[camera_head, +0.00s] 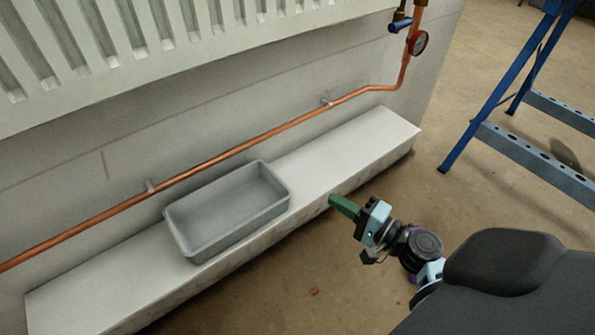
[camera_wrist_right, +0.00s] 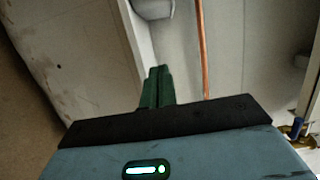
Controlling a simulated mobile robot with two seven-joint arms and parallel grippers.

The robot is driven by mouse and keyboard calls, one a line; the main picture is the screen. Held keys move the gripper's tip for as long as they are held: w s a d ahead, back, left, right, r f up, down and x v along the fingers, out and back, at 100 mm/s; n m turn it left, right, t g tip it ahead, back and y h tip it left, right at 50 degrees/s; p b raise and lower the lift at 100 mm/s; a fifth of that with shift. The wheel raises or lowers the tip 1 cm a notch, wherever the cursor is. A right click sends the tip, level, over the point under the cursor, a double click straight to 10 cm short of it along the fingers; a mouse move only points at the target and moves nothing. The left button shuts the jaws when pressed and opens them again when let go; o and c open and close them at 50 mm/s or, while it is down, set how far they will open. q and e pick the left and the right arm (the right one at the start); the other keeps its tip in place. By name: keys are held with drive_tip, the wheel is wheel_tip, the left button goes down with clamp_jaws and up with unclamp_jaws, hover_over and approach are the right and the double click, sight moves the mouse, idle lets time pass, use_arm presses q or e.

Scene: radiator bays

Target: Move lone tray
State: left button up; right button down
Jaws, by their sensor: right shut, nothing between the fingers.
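A grey rectangular tray (camera_head: 238,233) sits upright on a long white ledge (camera_head: 345,150) below the radiator. It looks empty inside. A small part of the tray (camera_wrist_right: 153,9) also shows at the top of the right wrist view, beyond the fingertips. My right gripper (camera_head: 333,200) has green fingers, which are shut together and hold nothing. It is to the right of the tray, near the ledge's front edge, and apart from the tray. The closed fingertips (camera_wrist_right: 159,70) also show in the right wrist view. My left gripper is in neither view.
A copper pipe (camera_head: 243,147) runs along the wall behind the tray. A blue stepladder (camera_head: 500,95) stands at the right. The ledge's right part is bare.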

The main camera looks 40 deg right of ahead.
sight(291, 191)
drive_tip(key=x, duration=0.9)
drive_tip(key=shift+w+a+f+b, duration=0.1)
drive_tip(key=shift+w+b, duration=0.15)
drive_tip(key=shift+b, duration=0.15)
drive_tip(key=a, duration=0.3)
drive_tip(key=shift+w, duration=0.1)
drive_tip(key=shift+a, duration=0.55)
